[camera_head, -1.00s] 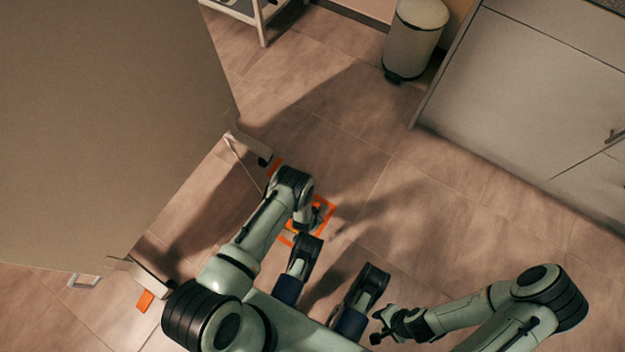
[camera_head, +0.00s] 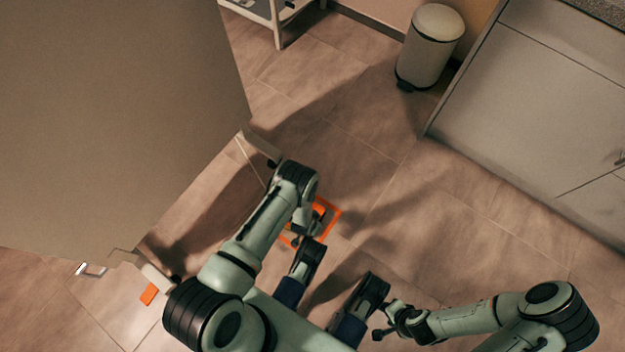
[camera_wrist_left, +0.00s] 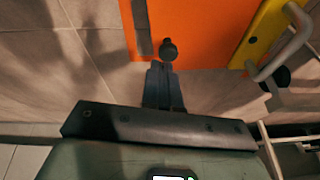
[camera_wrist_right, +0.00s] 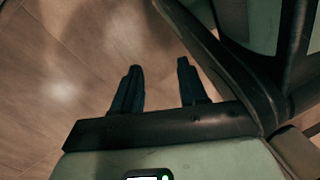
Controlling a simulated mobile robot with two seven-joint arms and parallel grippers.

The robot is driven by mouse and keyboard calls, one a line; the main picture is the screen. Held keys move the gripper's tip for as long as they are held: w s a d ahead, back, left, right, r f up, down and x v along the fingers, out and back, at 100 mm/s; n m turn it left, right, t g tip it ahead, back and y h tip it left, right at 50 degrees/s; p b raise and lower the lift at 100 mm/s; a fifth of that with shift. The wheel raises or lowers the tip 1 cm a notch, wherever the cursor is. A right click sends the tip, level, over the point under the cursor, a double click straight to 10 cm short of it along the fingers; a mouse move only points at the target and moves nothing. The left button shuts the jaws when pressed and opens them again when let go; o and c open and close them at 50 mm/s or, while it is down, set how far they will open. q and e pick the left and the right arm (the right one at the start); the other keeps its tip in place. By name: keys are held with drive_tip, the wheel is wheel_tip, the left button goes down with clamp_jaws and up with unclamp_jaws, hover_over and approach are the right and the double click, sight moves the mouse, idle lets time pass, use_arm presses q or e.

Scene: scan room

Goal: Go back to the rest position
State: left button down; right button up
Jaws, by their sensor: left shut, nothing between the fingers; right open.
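My left arm reaches forward in the head view, its forearm bent down over the floor by the large beige panel. In the left wrist view my left gripper (camera_wrist_left: 163,68) is shut and empty. Its fingertips point at an orange surface (camera_wrist_left: 205,35) with a grey strip and a dark knob; whether they touch cannot be told. In the right wrist view my right gripper (camera_wrist_right: 158,70) is open and empty, with floor beyond its fingers. My right arm is folded low at the right of the head view.
The large beige panel (camera_head: 110,120) fills the left of the head view. A pedal bin (camera_head: 430,45) stands at the back beside a grey cabinet (camera_head: 520,95). A white-framed stand (camera_head: 278,25) is at the top. The middle floor (camera_head: 400,215) is clear.

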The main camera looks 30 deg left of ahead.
use_arm(q)
drive_tip(key=d+p+v, duration=0.1)
drive_tip(key=p+v, duration=0.2)
drive_tip(key=v, duration=0.6)
drive_tip(key=shift+w, duration=0.2)
use_arm(e)
drive_tip(key=w+a+r+t, duration=0.1)
drive_tip(key=w+r+t, duration=0.1)
drive_tip(key=w+r, duration=0.4)
drive_tip(key=shift+w+r+t, duration=0.15)
drive_tip(key=shift+w+t, duration=0.25)
drive_tip(key=shift+w, duration=0.3)
use_arm(q)
drive_tip(key=shift+r, duration=0.2)
